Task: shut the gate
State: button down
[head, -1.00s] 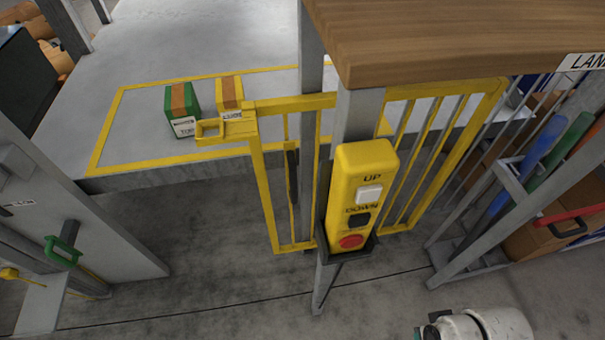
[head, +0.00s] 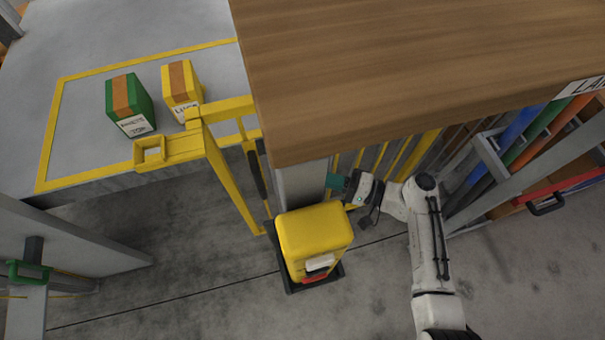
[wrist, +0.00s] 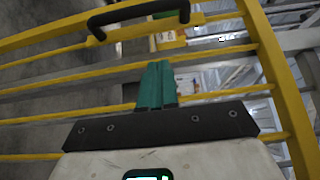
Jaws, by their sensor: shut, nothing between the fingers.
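The yellow gate (head: 230,180) stands beyond the button-box post in the head view. Its free end with a square yellow loop (head: 150,152) points left, apart from the grey post on the left. A black handle (head: 257,175) sits on the gate; a black handle also shows at the top of the wrist view (wrist: 140,12). My gripper (head: 338,183), with teal fingers, is right of the button-box post, close to the gate bars. In the wrist view my shut, empty fingers (wrist: 156,70) point at the yellow bars, below the handle. Contact with the bars cannot be told.
A yellow button box (head: 314,240) and a wooden top (head: 400,70) stand in front of the gate. A green box (head: 128,100) and a yellow box (head: 181,88) sit on the grey platform. A rack with coloured panels (head: 515,130) is at right.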

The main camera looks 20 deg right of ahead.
jog(key=w+a+p, duration=0.3)
jog(key=w+a, duration=0.1)
jog(key=a, duration=0.7)
jog(key=shift+a, duration=0.3)
jog(key=shift+a, duration=0.1)
jog(key=a+b, duration=0.2)
jog(key=a, duration=0.7)
jog(key=shift+a, duration=0.15)
